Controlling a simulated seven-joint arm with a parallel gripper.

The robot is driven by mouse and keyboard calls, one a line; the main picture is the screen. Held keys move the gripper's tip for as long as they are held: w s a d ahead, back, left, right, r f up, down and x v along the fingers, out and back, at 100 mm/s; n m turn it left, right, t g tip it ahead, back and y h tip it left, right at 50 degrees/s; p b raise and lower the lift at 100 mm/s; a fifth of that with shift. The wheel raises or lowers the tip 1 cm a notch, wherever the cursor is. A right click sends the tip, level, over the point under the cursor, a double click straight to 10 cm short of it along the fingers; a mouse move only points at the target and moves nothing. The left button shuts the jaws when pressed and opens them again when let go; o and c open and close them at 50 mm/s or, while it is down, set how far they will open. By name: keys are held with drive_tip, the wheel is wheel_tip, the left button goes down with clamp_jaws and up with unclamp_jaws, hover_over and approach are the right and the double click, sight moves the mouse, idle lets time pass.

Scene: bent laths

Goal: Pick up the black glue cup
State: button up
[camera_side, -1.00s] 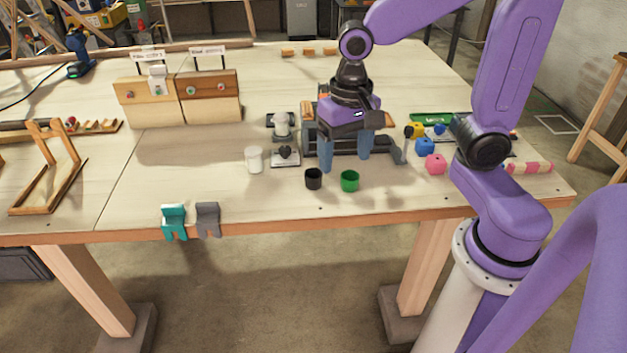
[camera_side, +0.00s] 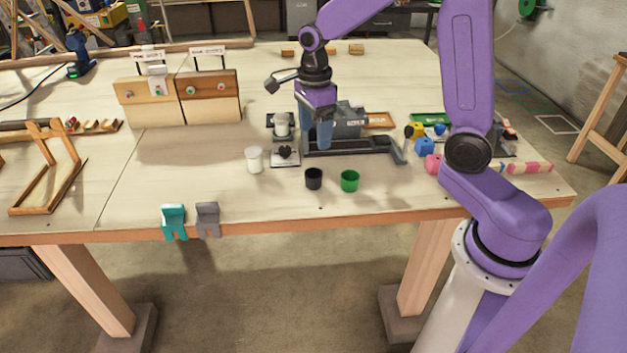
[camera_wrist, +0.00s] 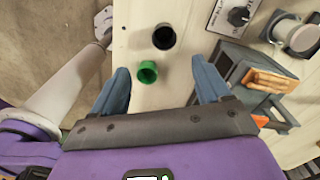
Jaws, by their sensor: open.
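The black glue cup (camera_side: 313,179) stands upright near the front edge of the table in the side view, just left of a green cup (camera_side: 350,181). In the wrist view the black cup (camera_wrist: 164,37) lies beyond the fingertips, and the green cup (camera_wrist: 147,72) shows between them. My gripper (camera_side: 318,142) is above the table, behind the black cup in the side view and apart from it.
A white cup (camera_side: 254,160) stands left of the black cup, by a small dial unit (camera_side: 286,156). A grey clamp-like device (camera_side: 350,146) sits close behind. Blue (camera_side: 425,147) and pink (camera_side: 432,163) blocks lie to the right. The table front between the clips (camera_side: 207,219) and cups is clear.

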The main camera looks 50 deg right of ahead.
hover_over(313, 175)
drive_tip(key=s+a, duration=0.2)
wheel_tip(313, 175, down, 8)
drive_tip(key=shift+d+f, duration=0.15)
drive_tip(key=shift+f, duration=0.1)
drive_tip(key=shift+w+d+f, duration=0.1)
drive_tip(key=shift+w+f, duration=0.1)
drive_tip(key=shift+f, duration=1.15)
drive_tip(key=shift+w+d+f, duration=0.1)
drive_tip(key=shift+w+f, duration=0.1)
drive_tip(key=shift+f, duration=1.1)
drive_tip(key=c, duration=1.1)
